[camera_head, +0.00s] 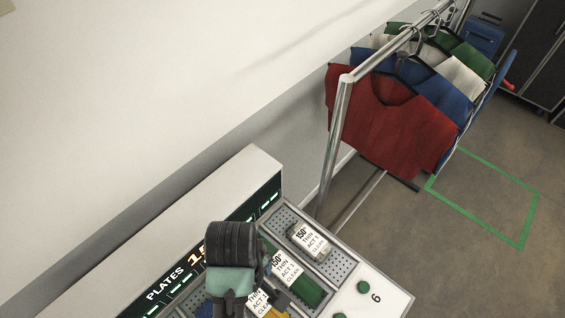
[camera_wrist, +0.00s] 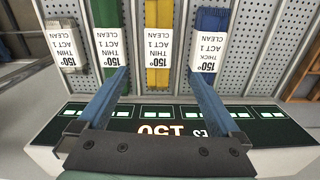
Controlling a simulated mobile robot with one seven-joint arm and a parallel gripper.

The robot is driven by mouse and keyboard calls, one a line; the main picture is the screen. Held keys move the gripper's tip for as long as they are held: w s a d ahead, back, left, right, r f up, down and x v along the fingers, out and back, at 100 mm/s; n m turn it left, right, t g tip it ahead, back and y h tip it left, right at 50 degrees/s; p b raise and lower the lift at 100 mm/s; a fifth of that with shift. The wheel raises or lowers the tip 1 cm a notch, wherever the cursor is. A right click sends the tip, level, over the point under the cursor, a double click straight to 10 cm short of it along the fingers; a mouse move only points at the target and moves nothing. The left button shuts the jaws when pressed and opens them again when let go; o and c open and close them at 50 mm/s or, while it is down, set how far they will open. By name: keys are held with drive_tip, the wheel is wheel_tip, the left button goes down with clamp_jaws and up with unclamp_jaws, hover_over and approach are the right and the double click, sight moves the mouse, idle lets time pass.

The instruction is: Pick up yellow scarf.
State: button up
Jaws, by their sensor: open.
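The yellow scarf (camera_wrist: 157,14) lies folded in a narrow strip on a perforated metal plate, upper middle of the wrist view. A white paper band around it reads 150°, THIN, ACT 1, CLEAN, upside down in this view. In the head view only a small yellow piece (camera_head: 279,313) shows at the bottom edge, beside my arm. My gripper (camera_wrist: 158,73) is open and empty in the wrist view. Its two blue fingers point toward the scarf row, one on each side of the yellow scarf's line. Whether they are above the band's height I cannot tell.
A green scarf (camera_wrist: 107,14) lies left of the yellow one and a blue scarf (camera_wrist: 212,20) right of it. A pale banded item (camera_wrist: 62,27) lies farther left. The press's dark display panel (camera_wrist: 160,116) runs below. A clothes rack (camera_head: 340,135) with shirts stands beyond the press.

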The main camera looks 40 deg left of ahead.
hover_over(256, 298)
drive_tip(key=shift+n, duration=0.4)
wheel_tip(256, 298, down, 7)
drive_tip(key=shift+s+a+r+p, duration=0.1)
drive_tip(key=shift+s+r+p, duration=0.1)
drive_tip(key=shift+p, duration=0.1)
drive_tip(key=shift+w+f+p, duration=0.15)
drive_tip(key=shift+f+p, duration=0.15)
drive_tip(key=shift+f, duration=1.25)
drive_tip(key=shift+w+f+p, duration=0.1)
drive_tip(key=shift+f+p, duration=0.2)
drive_tip(key=shift+f, duration=1.25)
drive_tip(key=c, duration=1.4)
drive_tip(key=shift+c, duration=0.2)
drive_tip(key=shift+r, duration=0.15)
